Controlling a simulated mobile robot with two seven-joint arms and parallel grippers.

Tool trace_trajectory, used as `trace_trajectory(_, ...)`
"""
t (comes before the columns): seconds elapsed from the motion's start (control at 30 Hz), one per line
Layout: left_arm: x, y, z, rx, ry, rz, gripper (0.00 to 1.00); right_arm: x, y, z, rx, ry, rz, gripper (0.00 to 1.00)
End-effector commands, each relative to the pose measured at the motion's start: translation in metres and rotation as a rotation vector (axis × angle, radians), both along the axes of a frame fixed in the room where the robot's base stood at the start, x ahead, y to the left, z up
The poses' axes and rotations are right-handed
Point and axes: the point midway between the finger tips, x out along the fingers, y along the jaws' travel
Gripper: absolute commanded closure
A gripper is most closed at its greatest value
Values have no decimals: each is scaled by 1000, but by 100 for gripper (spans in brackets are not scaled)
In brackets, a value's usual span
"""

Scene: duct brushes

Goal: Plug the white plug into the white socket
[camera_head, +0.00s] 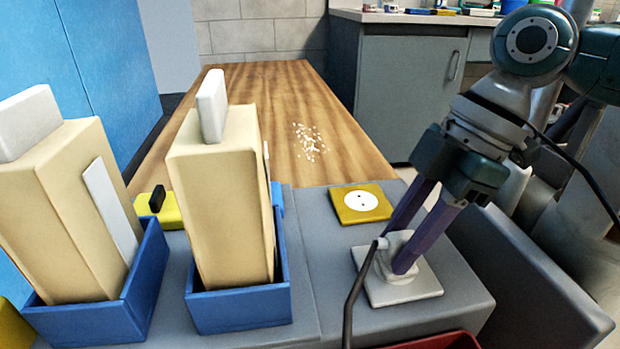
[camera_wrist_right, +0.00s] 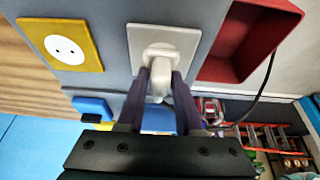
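The white socket (camera_head: 408,284) is a square plate on the grey bench top at the right. It also shows at the top middle of the right wrist view (camera_wrist_right: 188,42). The white plug (camera_wrist_right: 160,78) is at the round recess of this socket. My right gripper (camera_head: 395,252) points down at the socket, its two dark purple fingers closed on either side of the plug. A dark cord runs from the plug toward the front. The fingers hide much of the plug, so I cannot tell how deep it sits. My left gripper is not in view.
A yellow socket (camera_head: 361,204) with a white round face lies behind the white one. Blue holders (camera_head: 240,313) with tall beige blocks (camera_head: 222,200) stand at the left. A red bin (camera_wrist_right: 250,42) is at the front edge. The wooden surface (camera_head: 280,100) behind is mostly clear.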

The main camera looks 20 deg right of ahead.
Motion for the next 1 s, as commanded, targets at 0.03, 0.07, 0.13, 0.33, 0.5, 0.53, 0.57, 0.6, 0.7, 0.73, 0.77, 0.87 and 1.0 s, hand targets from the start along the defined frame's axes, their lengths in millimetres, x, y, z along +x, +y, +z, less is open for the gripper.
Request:
trace_trajectory(0.03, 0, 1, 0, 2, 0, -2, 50, 0, 0, 0, 0, 0, 0, 59)
trace_trajectory(0.07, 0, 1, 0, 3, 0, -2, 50, 0, 0, 0, 0, 0, 0, 55)
trace_trajectory(0.13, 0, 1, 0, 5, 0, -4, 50, 0, 0, 0, 0, 0, 0, 47)
trace_trajectory(0.33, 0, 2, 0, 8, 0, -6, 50, 0, 0, 0, 0, 0, 0, 38)
trace_trajectory(0.5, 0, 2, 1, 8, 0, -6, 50, 0, -1, 2, 0, 0, 0, 38)
trace_trajectory(0.53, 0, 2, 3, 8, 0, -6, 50, 0, -2, 5, 0, -1, 0, 38)
trace_trajectory(0.57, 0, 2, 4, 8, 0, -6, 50, -1, -3, 7, -1, -1, 1, 38)
trace_trajectory(0.6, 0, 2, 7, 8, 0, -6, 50, -1, -4, 13, -1, -2, 0, 38)
trace_trajectory(0.7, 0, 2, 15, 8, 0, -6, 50, -2, -11, 30, -2, -1, -1, 38)
trace_trajectory(0.73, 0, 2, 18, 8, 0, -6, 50, -3, -13, 36, -3, -2, -1, 38)
trace_trajectory(0.77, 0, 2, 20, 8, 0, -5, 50, -3, -16, 41, -3, -3, 0, 38)
trace_trajectory(0.87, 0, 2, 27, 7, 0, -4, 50, -5, -24, 60, -3, -1, -1, 38)
trace_trajectory(1.0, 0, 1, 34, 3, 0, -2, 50, -7, -32, 79, -2, 0, 0, 38)
